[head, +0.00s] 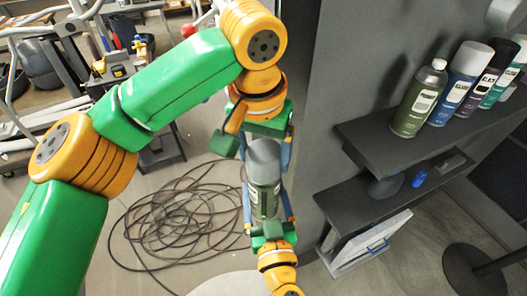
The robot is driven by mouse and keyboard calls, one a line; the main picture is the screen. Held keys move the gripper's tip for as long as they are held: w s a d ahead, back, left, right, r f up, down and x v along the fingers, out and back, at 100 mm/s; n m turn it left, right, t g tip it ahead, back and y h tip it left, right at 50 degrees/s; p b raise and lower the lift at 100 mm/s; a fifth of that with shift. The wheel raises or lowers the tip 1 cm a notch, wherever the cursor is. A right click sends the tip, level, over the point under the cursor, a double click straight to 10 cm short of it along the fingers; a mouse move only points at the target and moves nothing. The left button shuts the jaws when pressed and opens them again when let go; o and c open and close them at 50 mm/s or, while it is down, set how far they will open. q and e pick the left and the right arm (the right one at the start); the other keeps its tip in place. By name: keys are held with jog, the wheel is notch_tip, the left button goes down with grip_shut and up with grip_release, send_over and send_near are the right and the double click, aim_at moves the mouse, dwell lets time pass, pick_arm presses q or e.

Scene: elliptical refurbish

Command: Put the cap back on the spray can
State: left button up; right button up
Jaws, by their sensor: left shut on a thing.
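The spray can (264,199), dark olive green with a pale label, is upright in the air in the middle of the head view. The grey cap (264,158) sits in line on top of it; I cannot tell whether it is fully seated. My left gripper (264,143) comes down from above, shut on the cap with its blue fingers at either side. My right gripper (265,212) comes from below, its blue fingers on both sides of the can, and appears shut on it.
A dark shelf (372,142) on the right bears several cans, the nearest an olive green can (419,98). A lower shelf (345,206) holds a small blue object (419,179). A coiled cable (180,220) lies on the floor. A grey wall panel (330,70) stands close to the right of my grippers.

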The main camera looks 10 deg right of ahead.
pick_arm(q)
jog(key=shift+f, duration=0.3)
jog(key=o, duration=1.1)
jog(key=shift+c, duration=0.2)
jog(key=shift+s+a+r, duration=0.1)
jog(key=shift+s+r, duration=0.05)
jog(key=shift+r, duration=1)
jog(key=shift+s+a+r, duration=0.1)
jog(key=shift+s+r, duration=0.1)
jog(key=shift+r, duration=0.95)
jog(key=shift+s+a+r, duration=0.1)
jog(key=shift+s+r, duration=0.05)
jog(key=shift+r, duration=1)
jog(key=shift+f, duration=0.1)
